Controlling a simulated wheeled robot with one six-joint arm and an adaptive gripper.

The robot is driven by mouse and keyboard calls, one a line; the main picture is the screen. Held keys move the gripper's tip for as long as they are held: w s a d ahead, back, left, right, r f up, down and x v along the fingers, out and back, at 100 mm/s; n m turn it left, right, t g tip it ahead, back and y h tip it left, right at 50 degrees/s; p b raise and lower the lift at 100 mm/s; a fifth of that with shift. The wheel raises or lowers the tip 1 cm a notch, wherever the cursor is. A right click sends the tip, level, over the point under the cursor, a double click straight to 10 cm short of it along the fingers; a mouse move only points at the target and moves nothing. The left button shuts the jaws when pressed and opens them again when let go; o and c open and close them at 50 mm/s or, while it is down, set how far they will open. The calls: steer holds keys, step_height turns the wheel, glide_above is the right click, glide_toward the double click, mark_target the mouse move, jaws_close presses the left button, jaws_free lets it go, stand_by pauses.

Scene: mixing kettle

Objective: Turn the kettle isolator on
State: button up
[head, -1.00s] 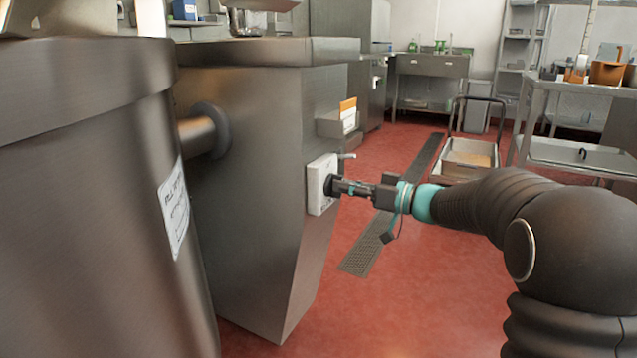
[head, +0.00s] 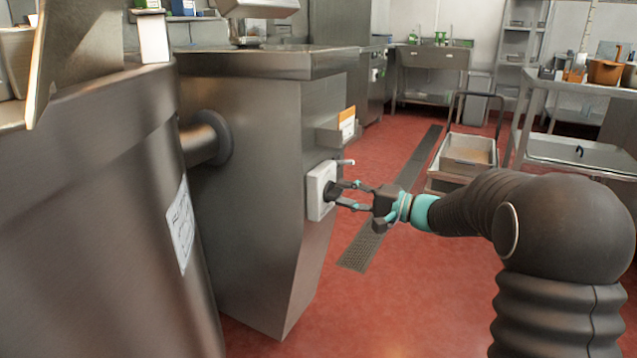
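The kettle isolator is a white box (head: 318,187) on the side face of the steel kettle console (head: 270,150). Its dark rotary knob (head: 330,192) faces my gripper. My gripper (head: 346,194) is in front of the box with its two fingers spread apart, one above the other. The fingertips are close to the knob; I cannot tell whether they touch it. The knob's exact angle is too small to read. The steel kettle (head: 110,200) stands at the left, joined to the console by a thick pipe (head: 205,140).
A small holder with an orange-and-white card (head: 347,122) sits on the console above the isolator. A floor drain grating (head: 385,220) runs behind my gripper. A trolley (head: 466,155) and a steel table (head: 575,150) stand farther back. Red floor is clear below my arm.

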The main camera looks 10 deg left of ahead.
steer(key=shift+a, duration=0.15)
steer(key=b+v, duration=0.2)
steer(key=v, duration=0.5)
steer(key=shift+b, duration=0.4)
